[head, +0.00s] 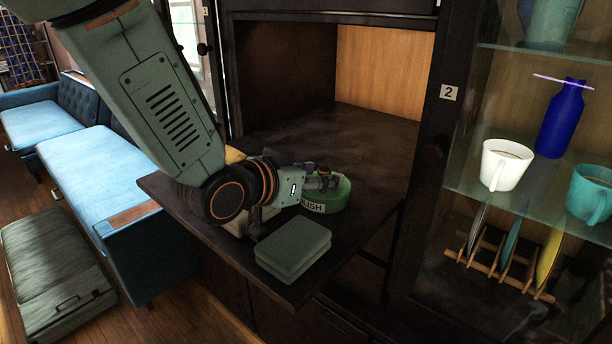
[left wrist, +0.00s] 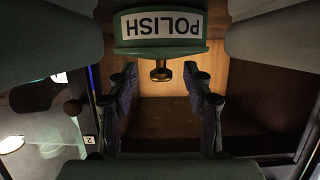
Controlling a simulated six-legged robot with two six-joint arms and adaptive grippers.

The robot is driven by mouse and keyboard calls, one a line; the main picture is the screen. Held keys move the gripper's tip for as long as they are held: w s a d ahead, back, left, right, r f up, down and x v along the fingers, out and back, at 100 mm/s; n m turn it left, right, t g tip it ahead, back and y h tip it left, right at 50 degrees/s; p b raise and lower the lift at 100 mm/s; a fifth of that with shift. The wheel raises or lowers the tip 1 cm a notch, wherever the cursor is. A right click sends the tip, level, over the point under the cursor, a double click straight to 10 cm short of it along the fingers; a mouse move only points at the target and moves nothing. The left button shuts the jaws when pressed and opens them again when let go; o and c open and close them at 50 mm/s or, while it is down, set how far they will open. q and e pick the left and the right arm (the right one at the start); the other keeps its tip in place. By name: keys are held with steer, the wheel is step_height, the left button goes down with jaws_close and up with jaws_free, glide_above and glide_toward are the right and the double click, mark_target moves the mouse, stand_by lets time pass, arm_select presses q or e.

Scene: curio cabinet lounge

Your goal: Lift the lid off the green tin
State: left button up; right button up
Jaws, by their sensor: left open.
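The green tin (head: 338,196) stands on the dark fold-down desk top in the head view, partly hidden by my left gripper. Its white label reads "LISH" there and the full "POLISH" in the left wrist view (left wrist: 160,26), where the picture is upside down. My left gripper (head: 322,180) comes in from the left over the tin, level with the knob. In the left wrist view its two fingers (left wrist: 164,92) are apart, with the knob showing between them near the tips. My right gripper is out of view.
A grey-green stacked block (head: 292,250) lies at the front of the desk top (head: 350,240). Pale and yellow things show partly behind my arm. A glass-fronted cabinet with a white mug (head: 505,166) and a blue bottle (head: 562,122) stands right. The desk's back is clear.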

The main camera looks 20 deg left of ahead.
arm_select(q)
steer(key=shift+x, duration=1.2)
steer(key=shift+a, duration=0.1)
steer(key=shift+s, duration=0.1)
steer(key=shift+c, duration=0.2)
steer(key=shift+w, duration=0.25)
steer(key=c, duration=0.3)
steer(key=shift+s, duration=0.2)
steer(key=c, duration=0.5)
jaws_close()
